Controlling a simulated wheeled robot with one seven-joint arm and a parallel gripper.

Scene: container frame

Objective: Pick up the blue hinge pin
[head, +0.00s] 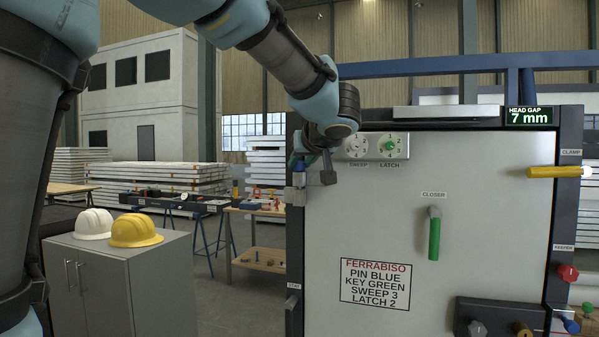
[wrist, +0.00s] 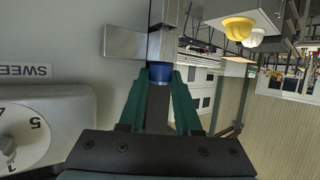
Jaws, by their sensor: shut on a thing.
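The blue hinge pin (wrist: 159,72) shows in the wrist view as a short blue cylinder at the top of a metal hinge barrel. The hinge (head: 299,180) is on the left edge of the white door panel in the head view. My gripper (wrist: 158,80) has its two green fingers closed around the pin's blue head. In the head view my gripper (head: 300,160) is at the upper left corner of the panel, by the hinge. The pin's lower part is hidden in the barrel.
A dial plate (head: 372,146) sits right of my gripper. The door panel (head: 370,230) carries a green closer handle (head: 434,238) and a sign reading PIN BLUE. A yellow clamp handle (head: 555,172) sticks out at right. A grey cabinet (head: 125,280) with helmets stands at left.

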